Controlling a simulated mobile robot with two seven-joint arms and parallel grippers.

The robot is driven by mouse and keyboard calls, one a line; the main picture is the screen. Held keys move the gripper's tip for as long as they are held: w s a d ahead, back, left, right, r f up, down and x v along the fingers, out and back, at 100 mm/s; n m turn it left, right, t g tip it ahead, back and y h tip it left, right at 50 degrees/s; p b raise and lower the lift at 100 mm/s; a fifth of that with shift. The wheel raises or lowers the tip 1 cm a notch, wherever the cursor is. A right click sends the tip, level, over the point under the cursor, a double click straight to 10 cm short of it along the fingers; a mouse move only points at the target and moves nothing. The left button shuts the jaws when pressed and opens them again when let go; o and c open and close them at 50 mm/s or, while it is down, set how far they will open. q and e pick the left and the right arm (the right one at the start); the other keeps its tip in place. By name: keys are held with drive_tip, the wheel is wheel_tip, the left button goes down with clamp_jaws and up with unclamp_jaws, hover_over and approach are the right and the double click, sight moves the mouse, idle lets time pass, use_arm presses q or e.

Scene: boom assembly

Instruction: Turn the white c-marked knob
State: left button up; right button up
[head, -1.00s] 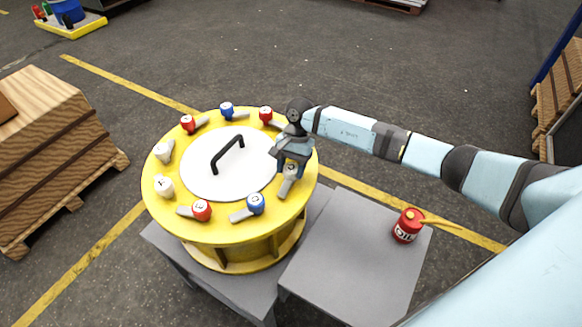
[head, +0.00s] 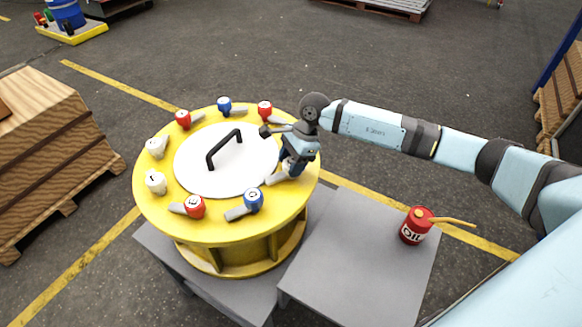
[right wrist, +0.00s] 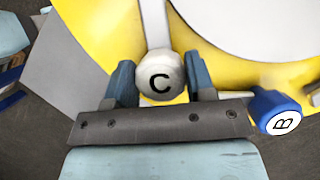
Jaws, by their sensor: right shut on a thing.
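The white knob marked C (right wrist: 160,80) is in the middle of the right wrist view. The two blue-grey fingers of my right gripper (head: 295,168) are on either side of it, shut on it. In the head view my right gripper covers the knob on the right rim of the yellow drum lid. The knob's grey lever (head: 276,179) sticks out from under the gripper, pointing left toward the white plate. In the wrist view the lever runs up from the knob. My left gripper is not in view.
The yellow drum (head: 245,225) carries several other red, blue and white knobs with levers around its rim. A blue knob marked B (right wrist: 276,112) is close to the gripper. A black handle (head: 222,150) stands on the white plate. A red oil can (head: 415,226) stands on the grey table.

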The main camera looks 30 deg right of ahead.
drive_tip(key=m+t+b, duration=0.1)
drive_tip(key=m, duration=0.1)
drive_tip(key=m+t+b, duration=0.1)
drive_tip(key=m, duration=0.2)
drive_tip(key=shift+m+h, duration=0.3)
drive_tip(key=shift+w+m+t+h+b, duration=0.1)
drive_tip(key=shift+m+t+h+b, duration=0.3)
drive_tip(key=shift+m, duration=0.55)
drive_tip(key=shift+m+t+h+b, duration=0.2)
drive_tip(key=shift+m+b, duration=0.4)
drive_tip(key=shift+m, duration=0.35)
drive_tip(key=shift+d, duration=0.1)
drive_tip(key=o, duration=0.9)
drive_tip(key=shift+r, duration=0.1)
drive_tip(key=b+v, duration=0.1)
drive_tip(key=v, duration=1.2)
drive_tip(key=shift+s+d+r, duration=0.1)
drive_tip(key=shift+s+r, duration=0.1)
drive_tip(key=shift+r, duration=0.1)
